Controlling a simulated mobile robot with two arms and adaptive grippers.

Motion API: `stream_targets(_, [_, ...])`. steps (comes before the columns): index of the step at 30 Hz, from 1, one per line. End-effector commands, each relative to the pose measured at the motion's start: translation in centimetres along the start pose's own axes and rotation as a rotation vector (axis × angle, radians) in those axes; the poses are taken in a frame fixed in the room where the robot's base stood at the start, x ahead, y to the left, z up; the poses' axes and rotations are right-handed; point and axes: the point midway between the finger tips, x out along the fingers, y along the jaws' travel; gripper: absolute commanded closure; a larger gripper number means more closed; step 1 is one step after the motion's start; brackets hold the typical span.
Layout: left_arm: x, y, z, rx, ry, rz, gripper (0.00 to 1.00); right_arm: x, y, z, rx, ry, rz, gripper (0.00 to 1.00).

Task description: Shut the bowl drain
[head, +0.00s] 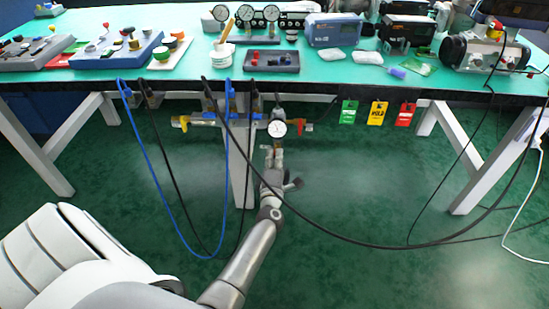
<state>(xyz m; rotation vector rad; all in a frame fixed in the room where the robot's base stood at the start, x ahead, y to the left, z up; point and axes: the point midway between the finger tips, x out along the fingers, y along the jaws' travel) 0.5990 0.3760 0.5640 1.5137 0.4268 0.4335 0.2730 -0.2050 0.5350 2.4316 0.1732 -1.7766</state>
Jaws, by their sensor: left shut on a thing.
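A small round white gauge (277,128) sits on the air line fitted under the front edge of the bench. My left gripper (274,156) comes up from below and is right under this gauge. Its fingers are shut on the small part at the bottom of the unit there, which appears to be the bowl drain. The fingers hide most of the drain and the bowl, so I cannot tell how far it is turned. A yellow-handled valve (181,122) is at the left end of the line. My right gripper is out of view.
Blue (153,175) and black hoses (345,240) hang in loops around my left arm. Green, yellow and red tags (377,113) hang to the right. The green bench (200,85) is above, with white legs (460,160) at both sides.

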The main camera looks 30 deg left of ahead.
Motion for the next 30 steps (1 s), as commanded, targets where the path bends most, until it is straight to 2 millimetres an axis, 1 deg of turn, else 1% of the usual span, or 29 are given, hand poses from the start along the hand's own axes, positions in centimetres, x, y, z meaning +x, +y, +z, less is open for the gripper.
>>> stream_targets(5, [-0.1, -0.1, -0.1, -0.003, 0.001, -0.003, 1.0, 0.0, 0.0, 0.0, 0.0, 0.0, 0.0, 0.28])
stream_targets(6, [-0.1, -0.1, 0.0, -0.003, 0.001, -0.003, 0.86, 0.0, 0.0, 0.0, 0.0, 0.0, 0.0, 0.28])
stream_targets(10, [-0.1, -0.1, 0.0, -0.002, 0.001, -0.002, 0.7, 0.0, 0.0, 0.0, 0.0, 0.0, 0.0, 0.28])
stream_targets(20, [-0.2, -0.1, 0.0, -0.001, 0.0, -0.001, 0.7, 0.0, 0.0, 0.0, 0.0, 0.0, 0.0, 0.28])
stream_targets(23, [-1.1, -0.2, 0.0, -0.001, 0.0, -0.003, 0.7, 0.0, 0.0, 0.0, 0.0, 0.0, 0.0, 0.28])
stream_targets(30, [-5.0, -0.2, 0.0, -0.002, 0.0, -0.004, 0.7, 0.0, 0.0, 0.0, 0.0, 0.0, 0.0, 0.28])
